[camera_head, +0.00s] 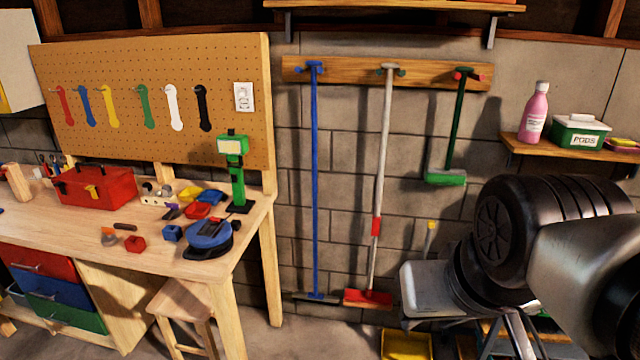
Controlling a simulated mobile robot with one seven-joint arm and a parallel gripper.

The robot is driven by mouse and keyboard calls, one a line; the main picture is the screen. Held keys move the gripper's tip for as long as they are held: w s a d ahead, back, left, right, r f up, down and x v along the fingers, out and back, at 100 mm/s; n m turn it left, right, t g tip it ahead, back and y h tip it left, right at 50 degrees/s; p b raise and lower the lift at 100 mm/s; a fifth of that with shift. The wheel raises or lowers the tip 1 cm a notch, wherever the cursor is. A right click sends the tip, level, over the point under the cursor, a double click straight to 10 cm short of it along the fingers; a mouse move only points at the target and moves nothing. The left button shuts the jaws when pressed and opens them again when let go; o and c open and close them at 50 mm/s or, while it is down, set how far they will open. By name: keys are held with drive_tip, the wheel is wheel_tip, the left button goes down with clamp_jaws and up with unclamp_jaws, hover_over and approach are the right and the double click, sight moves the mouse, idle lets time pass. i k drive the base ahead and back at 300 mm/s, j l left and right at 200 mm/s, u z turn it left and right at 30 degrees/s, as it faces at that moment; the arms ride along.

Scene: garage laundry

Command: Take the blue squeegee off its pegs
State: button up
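The blue squeegee (315,190) hangs upright on the wooden peg rail (345,72), at the left end of the rail. Its long blue handle runs down the block wall, and its dark wide head (317,297) is at the bottom, close above the floor. Its top sits at blue pegs (313,67). My arm comes in from the right side of the head view, dark and grey, well to the right of the squeegee. My gripper's fingers cannot be made out in this view.
A white-handled red broom (383,170) hangs just right of the squeegee, and a green brush (457,130) farther right. A workbench (255,215) with tools and a wooden stool (185,300) stand left. A shelf (560,150) holds a pink bottle (535,115).

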sight(315, 297)
drive_tip(key=i+j, duration=0.1)
drive_tip(key=i, duration=1.9)
